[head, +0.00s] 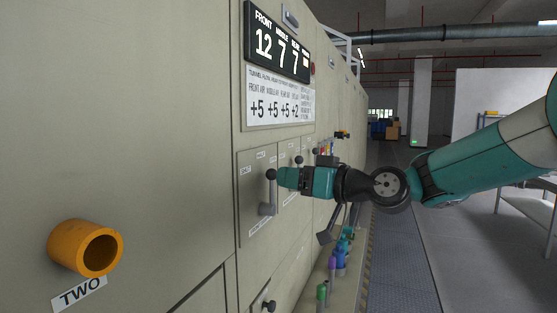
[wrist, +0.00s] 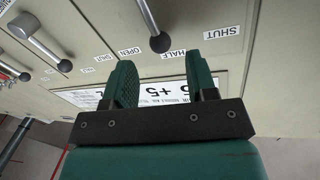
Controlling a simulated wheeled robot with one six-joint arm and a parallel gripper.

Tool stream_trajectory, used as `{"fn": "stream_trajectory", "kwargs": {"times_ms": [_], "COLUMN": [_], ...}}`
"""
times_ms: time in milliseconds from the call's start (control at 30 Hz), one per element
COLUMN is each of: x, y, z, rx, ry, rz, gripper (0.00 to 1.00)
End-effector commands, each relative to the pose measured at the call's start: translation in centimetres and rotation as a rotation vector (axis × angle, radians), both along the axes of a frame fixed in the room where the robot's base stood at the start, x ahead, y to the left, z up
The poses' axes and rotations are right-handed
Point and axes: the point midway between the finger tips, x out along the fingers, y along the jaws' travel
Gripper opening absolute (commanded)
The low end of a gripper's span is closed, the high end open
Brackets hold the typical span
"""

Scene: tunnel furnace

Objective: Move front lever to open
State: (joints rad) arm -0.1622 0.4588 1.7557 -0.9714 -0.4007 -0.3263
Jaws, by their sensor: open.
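The front lever (head: 268,190) is a grey handle with a dark round knob on the nearest panel of the furnace wall. In the head view it stands about upright. In the wrist view, which is upside down, the front lever (wrist: 147,17) has its knob close to the HALF label, between OPEN and SHUT. My gripper (head: 280,177) is at the knob from the right. In the wrist view my gripper (wrist: 162,70) is open, and the knob appears just beyond the gap between its green fingers. Contact cannot be told.
More levers (wrist: 40,42) stand beside the front lever. A display (head: 278,42) and a printed sign (head: 280,98) are above it. An orange pipe (head: 86,248) sticks out at lower left. Coloured fittings (head: 340,258) line the wall's foot. The aisle (head: 400,265) is clear.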

Motion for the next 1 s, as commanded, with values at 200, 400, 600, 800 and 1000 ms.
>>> {"fn": "stream_trajectory", "kwargs": {"times_ms": [200, 400, 600, 800, 1000], "x": [1.6, 2.0, 2.1, 2.0, 2.1], "y": [2.7, 3.4, 3.4, 3.4, 3.3], "z": [0.2, 0.0, -0.1, 0.0, 0.0], "rx": [0.0, 0.0, 0.0, 0.0, 0.001], "ry": [0.003, 0.0, 0.0, 0.0, 0.002], "rz": [0.001, 0.0, 0.0, 0.0, -0.001], "gripper": [0.52, 0.52, 0.52, 0.11, 0.0]}}
